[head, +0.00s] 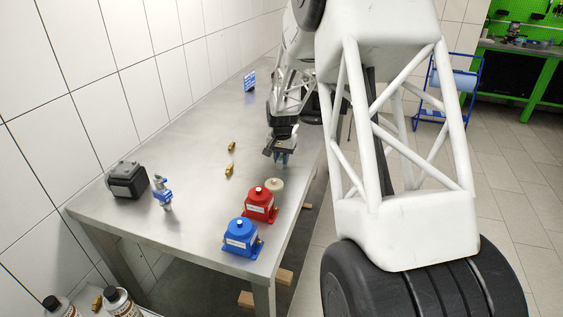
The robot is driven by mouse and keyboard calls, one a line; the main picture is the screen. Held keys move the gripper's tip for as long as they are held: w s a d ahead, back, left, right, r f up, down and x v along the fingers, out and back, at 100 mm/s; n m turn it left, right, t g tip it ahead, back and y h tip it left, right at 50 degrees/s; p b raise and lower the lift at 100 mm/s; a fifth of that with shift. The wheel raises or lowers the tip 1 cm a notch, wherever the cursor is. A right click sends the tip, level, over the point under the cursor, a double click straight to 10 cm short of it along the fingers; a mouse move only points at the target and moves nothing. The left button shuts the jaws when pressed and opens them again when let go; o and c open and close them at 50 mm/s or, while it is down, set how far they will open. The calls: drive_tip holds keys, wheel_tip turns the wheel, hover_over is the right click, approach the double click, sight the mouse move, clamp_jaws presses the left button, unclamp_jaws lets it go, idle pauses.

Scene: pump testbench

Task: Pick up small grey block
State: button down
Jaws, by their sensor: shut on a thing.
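My gripper (282,154) is over the right part of the steel table, behind the red pump unit. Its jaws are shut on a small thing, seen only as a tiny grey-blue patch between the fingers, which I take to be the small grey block. The fingers and the distance hide most of its shape. I cannot tell whether it touches the table top or is just above it.
On the steel table (190,170) stand a red unit (260,208), a blue unit (240,239), a pale round part (274,185), two brass fittings (232,147), a blue-silver valve (162,192), a black box (127,180) and a blue part (249,81). The table's middle is mostly free.

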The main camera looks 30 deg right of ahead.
drive_tip(key=shift+r, duration=0.15)
drive_tip(key=shift+r, duration=0.55)
drive_tip(key=shift+s+a+r, duration=0.1)
drive_tip(key=shift+s+r, duration=0.1)
drive_tip(key=shift+r, duration=0.4)
drive_tip(key=shift+s+a+r, duration=0.1)
drive_tip(key=shift+s+r, duration=0.1)
drive_tip(key=shift+r, duration=0.35)
drive_tip(key=s+a, duration=0.1)
drive_tip(key=s, duration=0.3)
drive_tip(key=s+a+r, duration=0.1)
drive_tip(key=s+a, duration=0.1)
drive_tip(key=s, duration=0.3)
drive_tip(key=s+a, duration=0.1)
drive_tip(key=s, duration=0.4)
drive_tip(key=shift+s+a+r, duration=0.15)
drive_tip(key=shift+s, duration=0.1)
